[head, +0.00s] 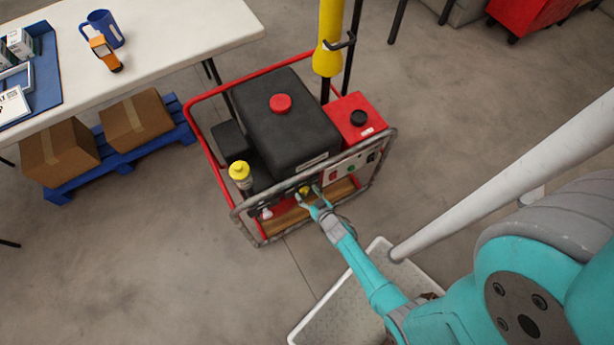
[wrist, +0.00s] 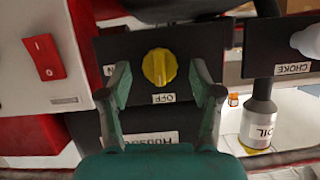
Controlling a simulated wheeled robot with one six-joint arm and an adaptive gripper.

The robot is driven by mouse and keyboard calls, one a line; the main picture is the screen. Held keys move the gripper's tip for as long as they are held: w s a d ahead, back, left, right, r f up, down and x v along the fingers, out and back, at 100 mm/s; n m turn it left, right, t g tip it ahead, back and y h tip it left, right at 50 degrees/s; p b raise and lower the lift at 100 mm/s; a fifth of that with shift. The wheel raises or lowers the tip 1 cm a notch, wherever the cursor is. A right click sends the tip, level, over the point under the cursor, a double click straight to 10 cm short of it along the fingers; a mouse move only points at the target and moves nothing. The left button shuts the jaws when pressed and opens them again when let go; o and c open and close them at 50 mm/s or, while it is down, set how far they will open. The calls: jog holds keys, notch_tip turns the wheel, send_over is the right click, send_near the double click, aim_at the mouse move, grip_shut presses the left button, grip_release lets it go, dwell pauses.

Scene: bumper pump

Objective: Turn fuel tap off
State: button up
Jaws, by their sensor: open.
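The fuel tap is a yellow knob (wrist: 159,67) on a black panel, and its raised ridge stands about vertical in the wrist view. A small white label (wrist: 164,98) sits just below it there. The tap also shows as a small yellow spot in the head view (head: 304,190), on the generator's (head: 290,125) near side. My gripper (wrist: 164,84) is open, with one finger on each side of the knob. No contact between fingers and knob is clear. The gripper is small in the head view (head: 310,198), at the generator's lower frame.
A red rocker switch (wrist: 45,57) is left of the tap in the wrist view. A choke lever (wrist: 305,42) and an oil bottle (wrist: 258,115) are right of it. The grey frame bar (head: 318,170) runs close by. A pale tray (head: 340,310) lies below my arm.

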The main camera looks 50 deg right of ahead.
jog(key=shift+w+d+f, duration=0.1)
jog(key=shift+w, duration=0.2)
jog(key=c, duration=1.1)
jog(key=shift+n+h, duration=0.3)
jog(key=shift+h, duration=0.1)
jog(key=o, duration=1.1)
